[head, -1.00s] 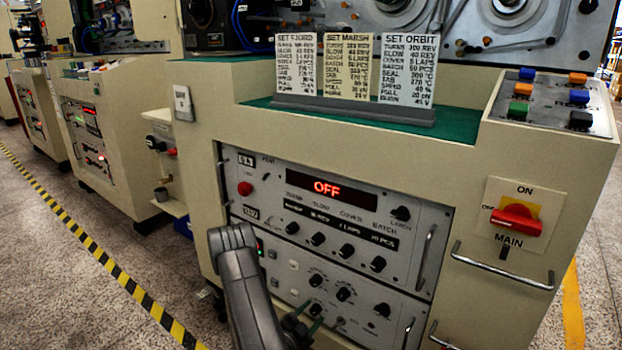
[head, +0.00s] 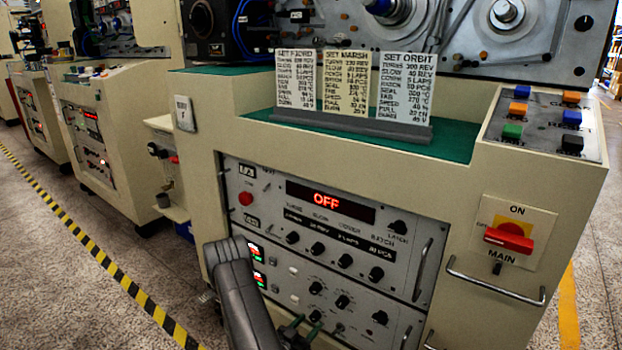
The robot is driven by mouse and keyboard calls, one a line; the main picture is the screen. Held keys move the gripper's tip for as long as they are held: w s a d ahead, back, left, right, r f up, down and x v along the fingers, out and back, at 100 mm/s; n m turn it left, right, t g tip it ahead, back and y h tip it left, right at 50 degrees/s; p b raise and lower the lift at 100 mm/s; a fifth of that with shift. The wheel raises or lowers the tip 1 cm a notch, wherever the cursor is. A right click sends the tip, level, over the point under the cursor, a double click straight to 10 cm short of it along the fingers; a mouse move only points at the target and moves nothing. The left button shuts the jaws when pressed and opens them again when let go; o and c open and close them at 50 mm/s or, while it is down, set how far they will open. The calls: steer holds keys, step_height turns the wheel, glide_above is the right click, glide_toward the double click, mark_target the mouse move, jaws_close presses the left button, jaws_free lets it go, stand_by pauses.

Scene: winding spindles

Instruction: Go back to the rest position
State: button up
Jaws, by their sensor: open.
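My gripper (head: 303,325) shows at the bottom edge, in front of the lower part of the control panel. Its two dark green-tinged fingers stand apart with nothing seen between them. My dark grey arm rises to its left and covers part of the panel's left side. The control panel (head: 338,241) has a red display reading OFF (head: 326,199), with rows of black knobs below. Lit red and green switches (head: 256,252) show just right of my arm. I cannot tell whether the fingers touch the panel.
Three setting cards (head: 345,80) stand in a grey holder on the green ledge. A red main switch (head: 508,237) and metal handle bars (head: 495,284) project at the right. Coloured buttons (head: 571,118) sit above. Open floor (head: 75,290) with striped tape lies left.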

steer(key=p+v, duration=0.1)
steer(key=v, duration=0.6)
steer(key=shift+r, duration=0.15)
